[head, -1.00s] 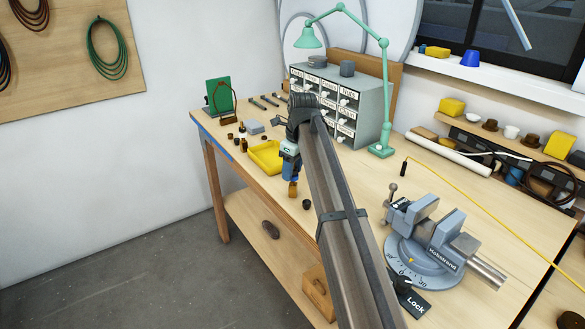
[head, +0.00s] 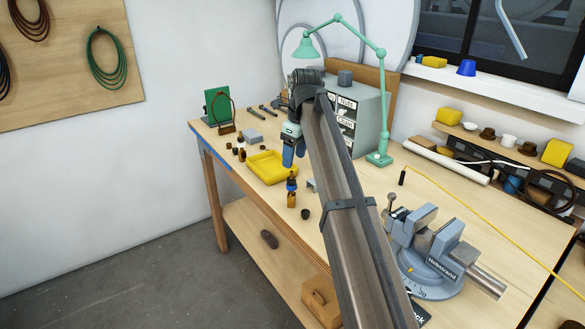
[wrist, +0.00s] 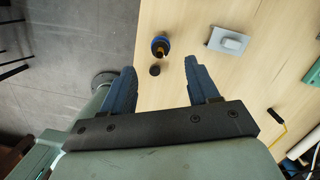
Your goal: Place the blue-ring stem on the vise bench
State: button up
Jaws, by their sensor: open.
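The blue-ring stem (head: 291,197) is a small amber-brown upright piece with a blue ring near its top. It stands on the wooden bench top, in front of the yellow tray. In the wrist view its blue ring (wrist: 160,43) shows from above, beyond my fingertips. My gripper (head: 294,155) is open and empty, above and apart from the stem; its two blue fingers also show in the wrist view (wrist: 164,82). The grey-blue vise (head: 435,250) is bolted-looking on a round base at the right of the bench, partly behind my arm.
A yellow tray (head: 267,173) and several small brown parts lie left of the stem. A dark cap (head: 305,214) sits close by it. A drawer cabinet (head: 368,115) and green lamp (head: 379,159) stand behind. A yellow cord (head: 455,208) crosses the bench at right.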

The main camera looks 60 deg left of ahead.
jog(key=shift+w+d+r, duration=0.1)
jog(key=shift+d+r, duration=0.05)
jog(key=shift+r, duration=0.75)
jog(key=shift+d+r, duration=0.15)
jog(key=shift+r, duration=0.75)
